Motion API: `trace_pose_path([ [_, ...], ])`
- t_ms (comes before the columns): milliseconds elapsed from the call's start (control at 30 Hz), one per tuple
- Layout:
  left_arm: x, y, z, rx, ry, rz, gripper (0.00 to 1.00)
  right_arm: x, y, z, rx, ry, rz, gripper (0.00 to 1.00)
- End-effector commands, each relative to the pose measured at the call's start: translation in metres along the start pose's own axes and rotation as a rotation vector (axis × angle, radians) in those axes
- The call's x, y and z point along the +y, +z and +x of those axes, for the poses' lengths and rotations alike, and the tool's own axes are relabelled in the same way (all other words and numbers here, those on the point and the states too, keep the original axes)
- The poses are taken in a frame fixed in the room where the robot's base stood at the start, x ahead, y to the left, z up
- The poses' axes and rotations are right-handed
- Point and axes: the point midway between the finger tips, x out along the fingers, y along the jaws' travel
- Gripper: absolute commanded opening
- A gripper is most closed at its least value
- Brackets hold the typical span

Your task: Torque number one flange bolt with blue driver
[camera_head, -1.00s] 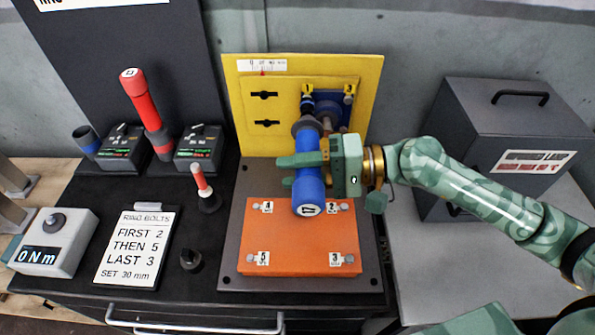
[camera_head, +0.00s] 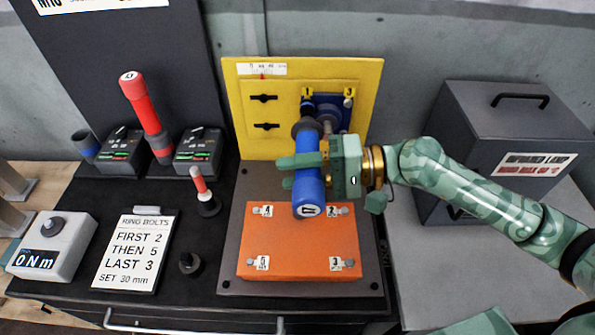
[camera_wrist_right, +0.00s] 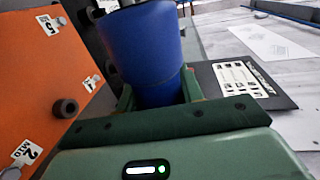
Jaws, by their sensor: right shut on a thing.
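The blue driver (camera_head: 309,160) is tilted, its capped end toward me above the orange plate (camera_head: 300,265) and its dark head up at the opening in the yellow panel (camera_head: 240,110). My right gripper (camera_head: 308,170) is shut around its handle, coming from the right. The wrist view also shows the driver (camera_wrist_right: 155,60) between the fingers. The dark flange (camera_head: 333,122) lies behind the driver's head; whether the head sits on a bolt is hidden. My left gripper is not in view.
A torque display (camera_head: 52,245) reads 0 Nm. A card (camera_head: 137,252) lists FIRST 2, THEN 5, LAST 3, SET 30 mm. A red driver (camera_head: 147,112) stands by two dark units at left. A grey box (camera_head: 500,150) stands close behind my right arm.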

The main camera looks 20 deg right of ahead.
Motion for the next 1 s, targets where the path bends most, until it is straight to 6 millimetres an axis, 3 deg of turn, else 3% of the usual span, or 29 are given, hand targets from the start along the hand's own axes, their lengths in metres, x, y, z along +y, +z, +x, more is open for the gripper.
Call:
trace_pose_path([
  [1000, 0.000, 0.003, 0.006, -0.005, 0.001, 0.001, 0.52, -0.002, -0.014, 0.000, 0.003, -0.004, -0.003, 0.08],
])
